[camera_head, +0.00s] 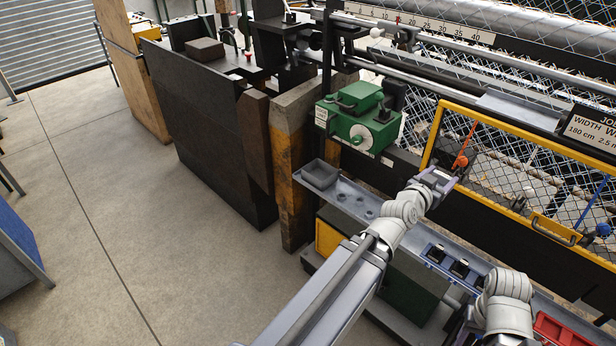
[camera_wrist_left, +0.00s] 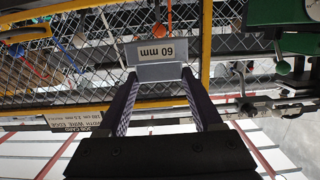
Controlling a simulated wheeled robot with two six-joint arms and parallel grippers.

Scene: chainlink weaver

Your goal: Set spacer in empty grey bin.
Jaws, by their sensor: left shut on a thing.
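My left gripper (camera_head: 447,181) is shut on a spacer (camera_wrist_left: 160,68), a small grey block with a white label reading 60 mm. In the left wrist view the spacer sits between the two fingertips, with its label facing the camera. In the head view the spacer is too small to tell from the fingers. The gripper is above the grey ledge, in front of the yellow frame. An empty grey bin (camera_head: 321,175) sits at the left end of the ledge, to the left of the gripper and apart from it. My right gripper is not seen.
The grey ledge (camera_head: 345,190) has several round recesses between bin and gripper. A green machine (camera_head: 360,115) stands behind the bin. A yellow frame (camera_head: 520,150) with an orange-knobbed lever (camera_head: 460,161) is close to the gripper. A blue holder (camera_head: 455,266) and red tray (camera_head: 560,332) lie right.

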